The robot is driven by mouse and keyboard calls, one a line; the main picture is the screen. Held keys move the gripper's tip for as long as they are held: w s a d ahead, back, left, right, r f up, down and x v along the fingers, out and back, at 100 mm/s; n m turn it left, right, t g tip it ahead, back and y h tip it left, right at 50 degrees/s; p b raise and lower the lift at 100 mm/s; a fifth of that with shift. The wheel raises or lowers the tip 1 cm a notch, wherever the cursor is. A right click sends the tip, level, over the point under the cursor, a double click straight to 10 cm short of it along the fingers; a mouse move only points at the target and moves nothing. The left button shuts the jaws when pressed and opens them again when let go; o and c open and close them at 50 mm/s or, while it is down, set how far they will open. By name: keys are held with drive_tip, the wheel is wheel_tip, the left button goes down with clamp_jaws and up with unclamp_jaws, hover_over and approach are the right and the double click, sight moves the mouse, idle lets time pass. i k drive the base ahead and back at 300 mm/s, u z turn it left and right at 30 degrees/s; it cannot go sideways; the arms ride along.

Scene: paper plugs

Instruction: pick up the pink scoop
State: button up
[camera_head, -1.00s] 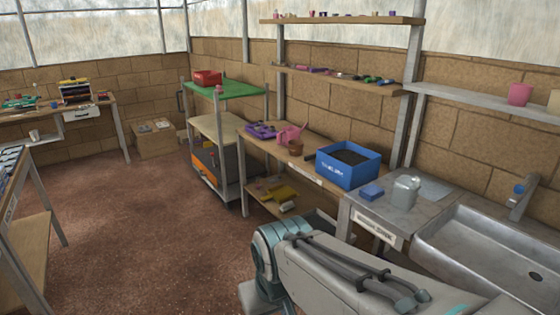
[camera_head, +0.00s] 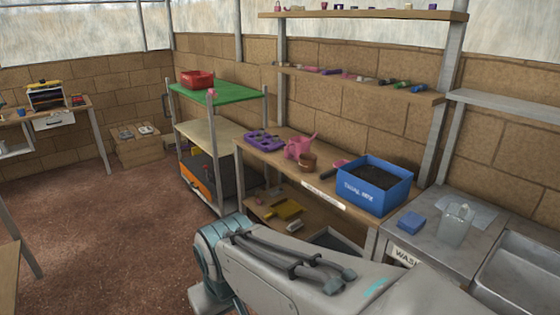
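A small pink thing (camera_head: 340,163) lies on the wooden bench between the brown pot and the blue box. It may be the pink scoop, but it is too small and partly hidden to be sure. Another small pinkish thing (camera_head: 347,73) lies among tools on the middle wall shelf and is also too small to name. My arm crosses the bottom of the view, in front of the bench. My gripper is not in view.
On the wooden bench (camera_head: 262,161) stand a purple tray (camera_head: 264,140), a pink watering can (camera_head: 300,147), a brown pot (camera_head: 307,163) and a blue soil box (camera_head: 373,199). A metal sink (camera_head: 525,280) is at right. The floor at left is clear.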

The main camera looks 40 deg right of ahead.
sight(331, 173)
drive_tip(key=z, duration=0.1)
drive_tip(key=i, duration=1.5)
drive_tip(key=z, duration=0.85)
drive_tip(key=i, duration=1.05)
drive_tip(key=z, duration=1.6)
drive_tip(key=i, duration=0.55)
drive_tip(key=z, duration=0.35)
